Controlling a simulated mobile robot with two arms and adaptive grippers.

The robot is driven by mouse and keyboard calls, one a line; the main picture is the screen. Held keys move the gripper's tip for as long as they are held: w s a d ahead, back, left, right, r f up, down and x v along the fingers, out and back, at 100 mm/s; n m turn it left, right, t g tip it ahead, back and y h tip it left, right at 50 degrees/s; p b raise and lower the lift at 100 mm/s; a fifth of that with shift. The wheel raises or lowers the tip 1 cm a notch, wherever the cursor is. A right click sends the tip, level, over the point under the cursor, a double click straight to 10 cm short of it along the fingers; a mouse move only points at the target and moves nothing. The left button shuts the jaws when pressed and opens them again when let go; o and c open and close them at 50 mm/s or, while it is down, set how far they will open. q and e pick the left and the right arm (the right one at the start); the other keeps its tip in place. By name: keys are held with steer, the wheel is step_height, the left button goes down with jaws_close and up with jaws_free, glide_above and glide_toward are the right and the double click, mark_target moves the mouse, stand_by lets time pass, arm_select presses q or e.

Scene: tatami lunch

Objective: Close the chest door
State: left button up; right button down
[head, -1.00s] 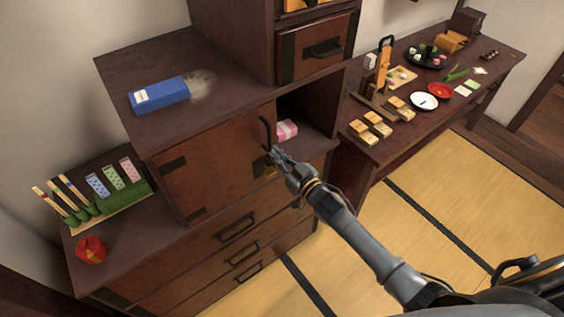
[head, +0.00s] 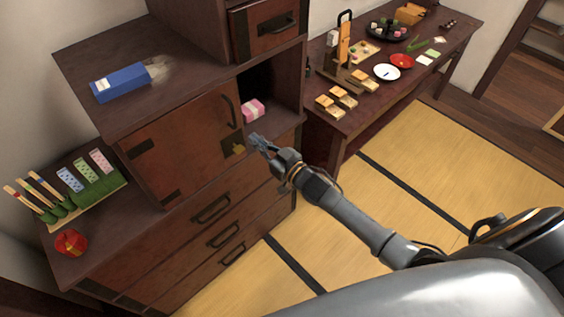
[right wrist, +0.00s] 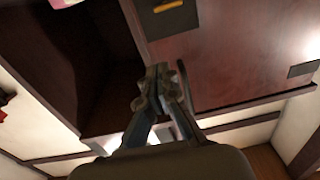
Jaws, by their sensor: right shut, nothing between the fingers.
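The chest door (head: 180,150) is a reddish-brown panel with dark metal fittings and a dark upright handle (head: 229,110) near its right edge. It covers the left part of the compartment. The right part stands open and dark, with a pink striped box (head: 253,111) inside. My right gripper (head: 256,142) is shut and empty, in front of the opening's lower part, just right of the door's lock plate in the picture. In the right wrist view the gripper (right wrist: 158,92) shows between the dark opening and the door panel (right wrist: 245,55). Contact with the door cannot be told. My left gripper is out of view.
A blue box (head: 120,82) lies on the chest top (head: 85,55). Sticks and patterned cards stand at left beside a red round item (head: 71,243). Drawers (head: 215,215) lie below the door. A food-laden table (head: 325,125) stands right; the tatami (head: 400,160) is clear.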

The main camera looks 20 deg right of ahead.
steer(key=b+v, duration=0.2)
steer(key=v, duration=0.6)
steer(key=s+d+f+m+g+h, duration=0.15)
steer(key=s+f, duration=0.25)
steer(key=f, duration=0.7)
steer(key=s+d+f+g+h+b, duration=0.1)
steer(key=s+d+f+g+h, duration=0.3)
steer(key=f, duration=0.7)
steer(key=s+f+m+g, duration=0.15)
steer(key=s+f, duration=0.35)
steer(key=f, duration=0.6)
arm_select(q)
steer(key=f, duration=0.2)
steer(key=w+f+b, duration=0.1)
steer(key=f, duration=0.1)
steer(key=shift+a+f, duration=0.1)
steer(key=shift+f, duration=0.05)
arm_select(e)
steer(key=s+f+g, duration=0.3)
steer(key=s+f, duration=0.2)
steer(key=s, duration=0.5)
steer(key=s+a+f+g+h, duration=0.1)
steer(key=s+f+g, duration=0.2)
steer(key=s+f, duration=0.3)
steer(key=s+a+f+n+g, duration=0.1)
steer(key=s+f, duration=0.5)
steer(key=s, duration=0.9)
steer(key=shift+g, duration=0.9)
